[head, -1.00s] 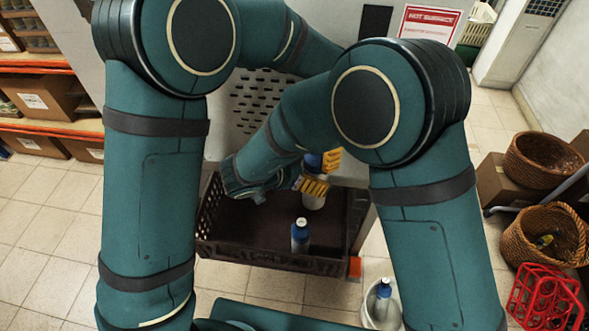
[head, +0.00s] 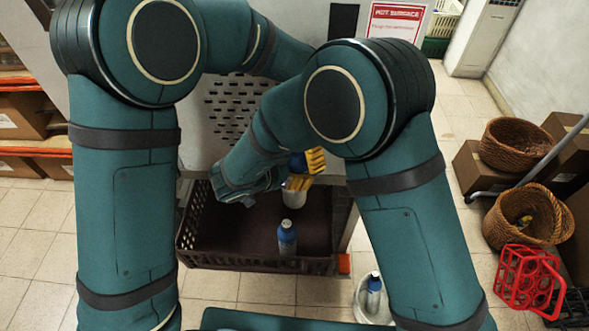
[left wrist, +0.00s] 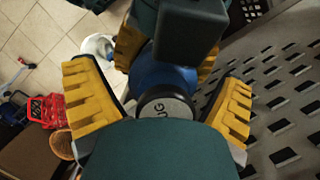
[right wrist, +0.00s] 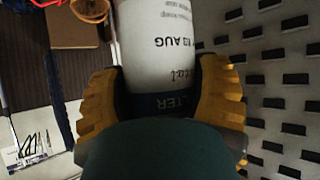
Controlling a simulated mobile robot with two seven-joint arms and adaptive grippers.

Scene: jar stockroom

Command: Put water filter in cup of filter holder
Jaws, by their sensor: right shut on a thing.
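A white and blue water filter (head: 295,197) is held upright over the dark crate (head: 262,263) in the head view. My right gripper (right wrist: 160,80) is shut around its body; the right wrist view shows white wall and a blue band (right wrist: 172,102) between the yellow fingers. My left gripper (left wrist: 165,90) is open, with its fingers on either side of the filter's grey-ended blue cap (left wrist: 165,107) and gaps visible. Another blue and white filter (head: 287,237) stands in the crate. A white round holder (head: 362,297) with a blue-capped filter (head: 374,291) in it is at lower right, partly hidden by my right arm.
A perforated pale panel (head: 230,110) stands right behind the crate. Wicker baskets (head: 515,142), cardboard boxes and a red rack (head: 530,280) stand on the right. Shelves with boxes (head: 22,108) are at left. Tiled floor is clear between.

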